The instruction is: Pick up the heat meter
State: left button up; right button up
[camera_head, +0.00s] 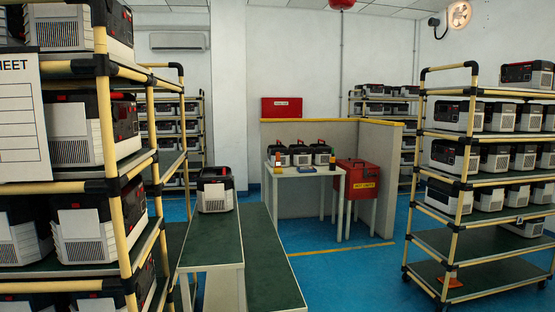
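No object is clearly recognizable as the heat meter at this size. A small upright yellow-orange item (278,161) stands at the left of the white table (307,170), and another small orange item (332,162) stands at its right. A small dark blue item (306,169) lies between them near the front edge. An orange item (450,281) sits on the bottom shelf of the right rack (484,273). Any of these is too small to identify. Neither of my grippers is in view.
A green-topped bench (212,245) holding one power unit (215,190) stands ahead, beside a lower green bench (270,270). A loaded rack (104,120) stands close on the left. A red box (358,179) is right of the table. Blue floor (350,282) is clear between bench and right rack.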

aim_at(278, 161)
jog(key=i+l+z, duration=0.1)
jog(key=i, duration=0.25)
jog(key=i+l+z, duration=0.3)
jog(key=i, duration=0.15)
jog(key=i+z, duration=0.8)
jog(key=i, duration=1.3)
jog(key=i+l+u, duration=0.15)
jog(key=i, duration=0.4)
jog(key=i+u, duration=0.35)
jog(key=i, duration=0.15)
jog(key=i+l+u, duration=0.15)
jog(key=i+u, duration=0.15)
jog(key=i, duration=0.15)
jog(key=i+j+u, duration=0.1)
jog(key=i+u, duration=0.2)
jog(key=i, duration=0.2)
jog(key=i+u, duration=0.35)
jog(key=i, duration=0.15)
jog(key=i+j, duration=0.1)
jog(key=i, duration=1.05)
